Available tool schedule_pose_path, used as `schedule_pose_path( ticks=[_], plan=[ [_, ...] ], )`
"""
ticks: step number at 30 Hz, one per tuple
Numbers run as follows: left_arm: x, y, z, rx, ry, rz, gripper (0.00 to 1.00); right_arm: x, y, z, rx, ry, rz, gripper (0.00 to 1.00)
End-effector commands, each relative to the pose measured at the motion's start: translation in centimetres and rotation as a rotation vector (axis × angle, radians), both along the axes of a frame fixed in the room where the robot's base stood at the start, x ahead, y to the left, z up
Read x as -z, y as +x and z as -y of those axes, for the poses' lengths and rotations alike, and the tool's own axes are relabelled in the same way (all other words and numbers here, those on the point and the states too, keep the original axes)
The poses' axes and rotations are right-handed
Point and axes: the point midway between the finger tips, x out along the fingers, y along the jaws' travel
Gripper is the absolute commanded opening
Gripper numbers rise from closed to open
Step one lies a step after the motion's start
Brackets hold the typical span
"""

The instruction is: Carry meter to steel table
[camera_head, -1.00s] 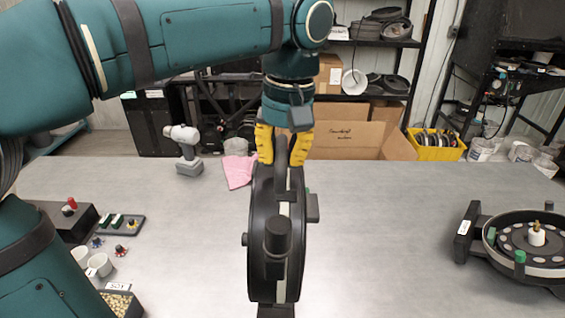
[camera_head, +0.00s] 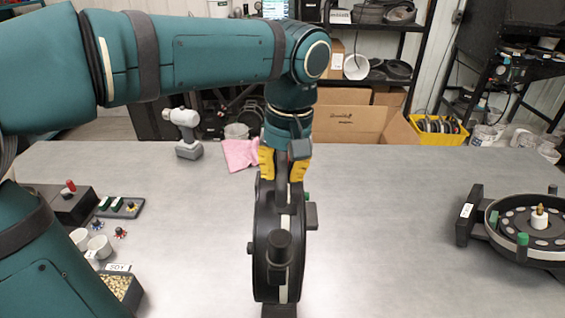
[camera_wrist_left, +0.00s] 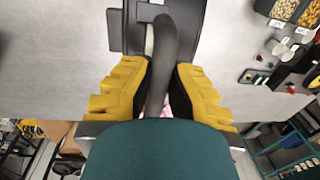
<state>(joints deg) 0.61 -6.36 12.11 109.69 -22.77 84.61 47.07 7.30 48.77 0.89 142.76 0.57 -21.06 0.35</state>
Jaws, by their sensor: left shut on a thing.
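The black round seed meter (camera_head: 265,240) hangs on edge below my left gripper in the middle of the head view, its narrow side with a light band facing me. My left gripper (camera_head: 283,172) has its yellow fingers shut on the meter's handle at the top. In the left wrist view the fingers close on both sides of the dark curved handle (camera_wrist_left: 160,55). The grey steel table (camera_head: 380,210) lies beneath; whether the meter's lower end touches it, I cannot tell. My right gripper is not in view.
Another round meter unit (camera_head: 525,232) lies flat at the right. At the left are white cups (camera_head: 99,246), a seed box (camera_head: 120,285), a small tray (camera_head: 120,207) and a black box (camera_head: 65,203). A drill (camera_head: 185,130) and pink cloth (camera_head: 240,153) are at the back. The table's centre right is clear.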

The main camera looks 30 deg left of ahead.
Motion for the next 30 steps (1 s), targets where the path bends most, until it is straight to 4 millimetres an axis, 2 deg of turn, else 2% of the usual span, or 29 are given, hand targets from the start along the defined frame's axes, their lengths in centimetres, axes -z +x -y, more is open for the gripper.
schedule_pose_path(
  ticks=[6, 7, 8, 20, 23, 30],
  plan=[
    [0.1, 0.0, 0.0, 0.000, 0.000, 0.005, 0.00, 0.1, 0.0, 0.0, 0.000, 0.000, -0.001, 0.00],
    [0.2, 0.0, 0.0, 0.000, 0.000, 0.000, 0.29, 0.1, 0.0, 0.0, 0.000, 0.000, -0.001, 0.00],
    [0.2, 0.0, 0.0, 0.000, 0.000, 0.000, 0.36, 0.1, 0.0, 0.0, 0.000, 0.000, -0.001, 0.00],
    [-0.4, 0.0, 0.1, 0.001, -0.001, 0.000, 0.36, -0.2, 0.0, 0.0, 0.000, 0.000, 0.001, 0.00],
    [-1.7, 0.1, 0.2, 0.001, -0.001, 0.003, 0.36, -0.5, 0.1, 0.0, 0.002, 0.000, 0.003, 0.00],
    [-6.6, 0.3, 0.6, 0.001, -0.001, 0.002, 0.36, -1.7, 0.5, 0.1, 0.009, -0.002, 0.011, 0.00]
  ],
)
